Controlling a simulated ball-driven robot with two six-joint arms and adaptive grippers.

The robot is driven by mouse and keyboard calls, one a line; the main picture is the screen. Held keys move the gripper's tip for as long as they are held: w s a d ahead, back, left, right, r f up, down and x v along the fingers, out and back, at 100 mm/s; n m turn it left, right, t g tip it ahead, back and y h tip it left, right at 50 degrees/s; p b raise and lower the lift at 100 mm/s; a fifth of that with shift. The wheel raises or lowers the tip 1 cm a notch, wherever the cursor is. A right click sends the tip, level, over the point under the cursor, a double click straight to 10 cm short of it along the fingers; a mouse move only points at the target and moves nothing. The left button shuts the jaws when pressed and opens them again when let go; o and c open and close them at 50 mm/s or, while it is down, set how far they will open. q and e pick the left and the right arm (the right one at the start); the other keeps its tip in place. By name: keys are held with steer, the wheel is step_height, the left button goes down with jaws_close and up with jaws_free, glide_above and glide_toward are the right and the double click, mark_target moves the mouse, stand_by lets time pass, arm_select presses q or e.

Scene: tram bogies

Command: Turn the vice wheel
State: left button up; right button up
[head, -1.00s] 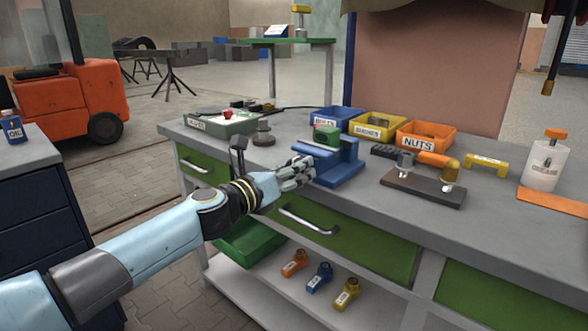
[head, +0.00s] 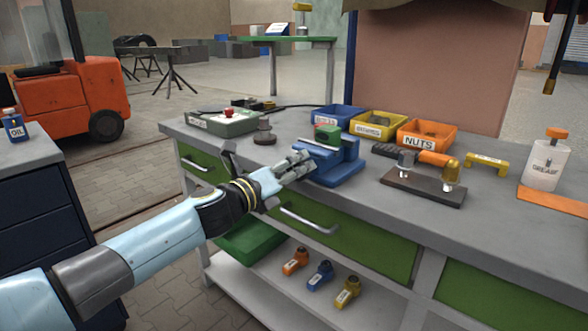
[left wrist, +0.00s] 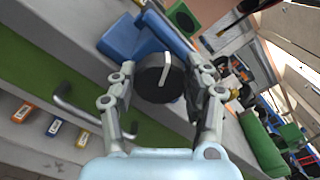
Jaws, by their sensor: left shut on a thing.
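The blue vice (head: 338,168) stands at the bench's front edge, with a green block (head: 327,134) at its top. In the left wrist view, the vice (left wrist: 128,38) is at the upper left. The dark round vice wheel (left wrist: 153,82) with a pale bent mark sits between the fingers of my left gripper (left wrist: 164,88), which is shut on it. In the head view, my left gripper (head: 296,166) reaches the vice's front left side and hides the wheel. My right gripper is not in view.
Blue, yellow and orange bins (head: 426,135) stand behind the vice. A dark board with two fittings (head: 425,190) lies to its right, and a grey tray (head: 222,125) to its left. A drawer handle (head: 308,220) sticks out below my left gripper.

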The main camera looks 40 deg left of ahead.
arm_select(q)
steer(key=o, duration=1.2)
